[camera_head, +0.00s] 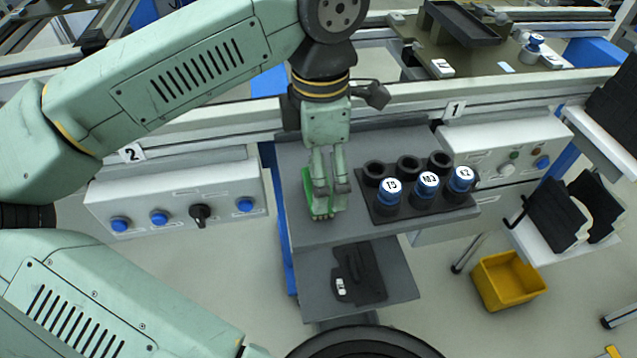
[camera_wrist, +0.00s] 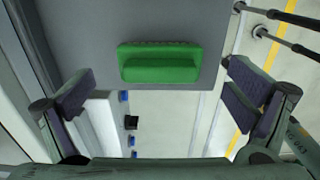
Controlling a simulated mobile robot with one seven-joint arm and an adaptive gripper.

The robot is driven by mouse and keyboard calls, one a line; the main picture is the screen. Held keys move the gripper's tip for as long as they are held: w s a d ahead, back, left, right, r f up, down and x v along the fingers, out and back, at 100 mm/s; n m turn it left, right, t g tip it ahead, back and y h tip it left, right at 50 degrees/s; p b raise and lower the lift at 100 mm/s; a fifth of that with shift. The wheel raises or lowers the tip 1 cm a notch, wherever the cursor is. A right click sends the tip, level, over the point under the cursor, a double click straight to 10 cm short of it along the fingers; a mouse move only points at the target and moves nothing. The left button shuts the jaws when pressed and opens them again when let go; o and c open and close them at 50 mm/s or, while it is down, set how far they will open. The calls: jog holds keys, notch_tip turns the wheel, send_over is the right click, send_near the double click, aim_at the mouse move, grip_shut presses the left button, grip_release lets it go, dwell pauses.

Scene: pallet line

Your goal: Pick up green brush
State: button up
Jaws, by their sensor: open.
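The green brush (camera_head: 308,196) lies on the left part of a grey shelf top, partly hidden by my gripper in the head view. In the wrist view the whole brush (camera_wrist: 160,64) shows on the grey surface, its long side running across the picture. My gripper (camera_head: 330,190) points down at the brush from above. In the wrist view my gripper (camera_wrist: 158,100) is open, with one finger at the left and one at the right. The brush lies ahead of the gap between the fingers, and nothing is held.
A dark holder (camera_head: 384,213) with several blue-and-white capped containers stands right of the brush. A lower shelf (camera_head: 400,285) holds a black item (camera_head: 358,275). Control boxes (camera_head: 175,200) flank the shelf. A yellow bin (camera_head: 508,280) stands on the floor at right.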

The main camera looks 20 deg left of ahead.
jog(key=shift+a+f+p, duration=0.1)
jog(key=shift+f+p, duration=0.25)
jog(key=shift+f, duration=1.55)
jog(key=shift+c, duration=0.5)
jog(key=c, duration=1.2)
jog(key=shift+r, duration=0.2)
jog(key=shift+r, duration=0.3)
jog(key=shift+s+d+r+b, duration=0.25)
jog(key=shift+r+b, duration=0.2)
jog(key=shift+r, duration=0.15)
jog(key=shift+s+d+r+b, duration=0.1)
jog(key=shift+d+r+b, duration=0.1)
jog(key=shift+r+b, duration=0.35)
jog(key=s+d+b, duration=0.1)
jog(key=s+d, duration=0.2)
jog(key=d, duration=0.1)
jog(key=s+d+r+b, duration=0.1)
jog(key=s+d, duration=0.2)
jog(key=d, duration=0.1)
jog(key=s+d+b, duration=0.1)
jog(key=s+d, duration=0.2)
jog(key=d, duration=0.1)
jog(key=shift+r, duration=0.4)
